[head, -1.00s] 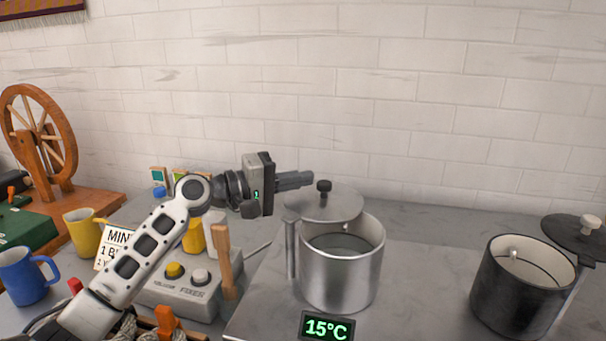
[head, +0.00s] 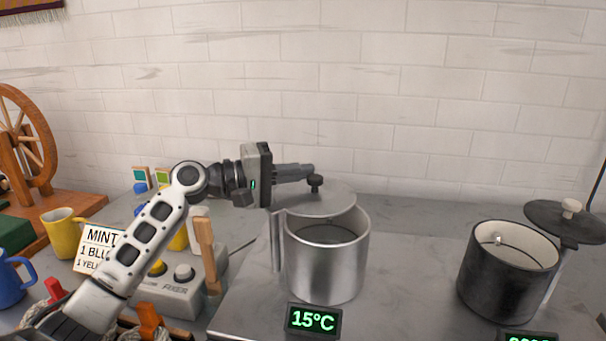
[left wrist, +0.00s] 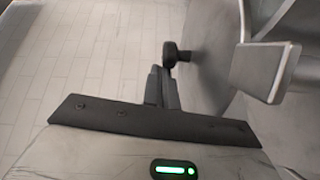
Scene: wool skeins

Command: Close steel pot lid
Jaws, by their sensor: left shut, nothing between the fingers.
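The steel pot (head: 328,262) stands open on a grey slab in the head view, with a 15°C display in front of it. Its steel lid (head: 335,202) is swung out behind the pot on a post and has a black knob (head: 316,183). My left gripper (head: 308,170) is shut and empty, its fingertips beside the knob; I cannot tell whether they touch. In the left wrist view the shut fingers (left wrist: 163,85) point at the knob (left wrist: 172,53), with the lid (left wrist: 205,55) to the right. My right gripper is not in view.
A black pot (head: 505,275) with its dark lid (head: 562,220) swung aside stands at the right. A fixer box (head: 180,285), a wooden handle (head: 207,255), a sign (head: 97,245) and a yellow mug (head: 64,235) are at the left. A brick wall is behind.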

